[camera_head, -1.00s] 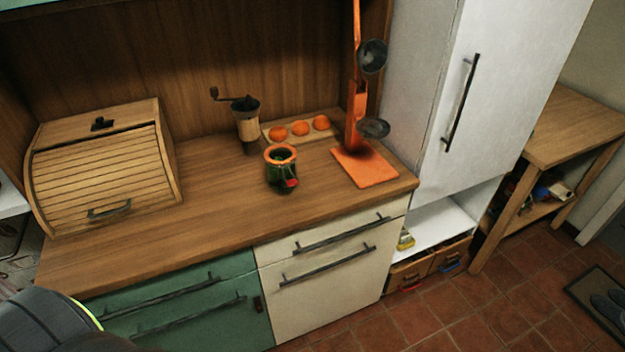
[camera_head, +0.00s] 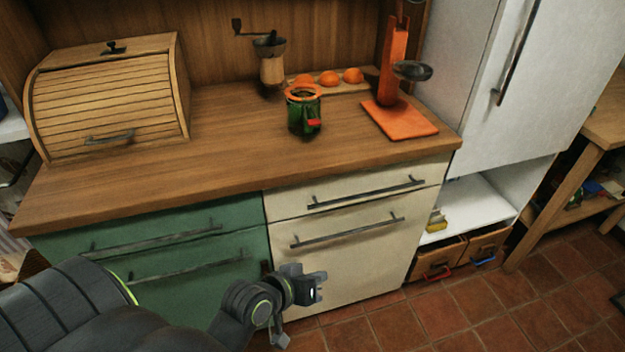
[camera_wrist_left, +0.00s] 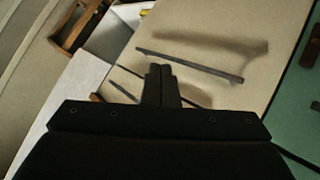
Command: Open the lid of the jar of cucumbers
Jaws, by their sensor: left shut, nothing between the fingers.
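The jar of cucumbers (camera_head: 303,112) stands upright on the wooden counter (camera_head: 215,140), near its middle. It is dark green glass with an orange rim around the top and a red part low on its front. My left gripper (camera_head: 318,287) is low in front of the cream drawers, below the counter top and well apart from the jar. Its fingers (camera_wrist_left: 161,84) are shut and empty in the left wrist view, pointing towards the drawer fronts. The jar is not in the left wrist view. My right gripper is not in view.
A roll-top bread box (camera_head: 105,105) stands at the left. A coffee grinder (camera_head: 271,62) and a board with oranges (camera_head: 330,79) are behind the jar. The counter's front is clear.

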